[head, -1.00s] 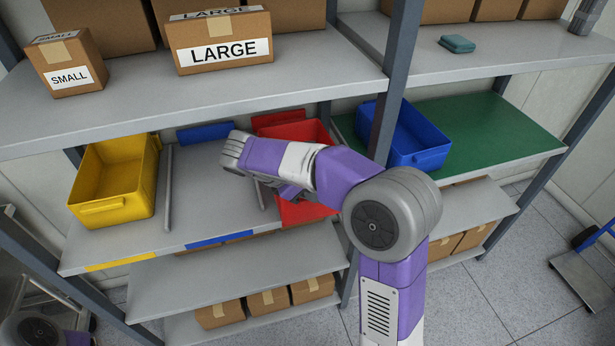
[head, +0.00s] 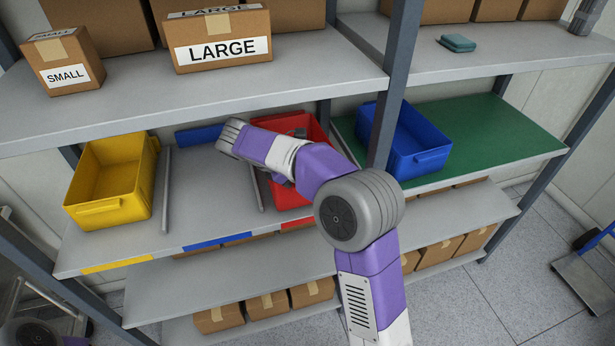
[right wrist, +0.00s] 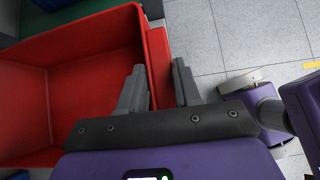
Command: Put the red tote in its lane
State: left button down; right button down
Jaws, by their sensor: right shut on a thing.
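The red tote (head: 325,133) is on the middle shelf in the head view, right of a grey divider rail (head: 256,188) and behind a red edge strip (head: 297,224). My right arm crosses in front of it and hides much of it. My right gripper (right wrist: 160,88) is shut on the tote's near wall, one finger inside and one outside, in the right wrist view. In the head view that gripper is mostly hidden behind my arm. I cannot tell whether the tote's base rests fully on the shelf. My left gripper is not in view.
A yellow tote (head: 112,180) stands at the left, behind a yellow strip. The lane behind the blue strip (head: 217,241) is empty. A blue tote (head: 418,140) stands on the green mat (head: 490,130), past an upright post (head: 395,90). The upper shelf with boxes overhangs the lanes.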

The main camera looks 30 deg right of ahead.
jog(key=shift+f, duration=0.45)
jog(key=c, duration=0.8)
grip_release()
jog(key=shift+f, duration=0.1)
jog(key=shift+r, duration=0.6)
jog(key=shift+w+a+r+p, duration=0.2)
jog(key=shift+a+r+p, duration=0.1)
jog(key=shift+a+p, duration=0.25)
jog(key=shift+w+a+r+p, duration=0.15)
jog(key=shift+a+r+p, duration=0.15)
jog(key=shift+a, duration=0.4)
jog(key=a+p, duration=0.1)
jog(key=a, duration=0.2)
jog(key=w+a, duration=0.1)
jog(key=a, duration=0.2)
jog(key=w+a+p, duration=0.1)
jog(key=a, duration=0.3)
jog(key=shift+w+f+p, duration=0.15)
jog(key=shift+f+p, duration=0.05)
jog(key=shift+p, duration=0.15)
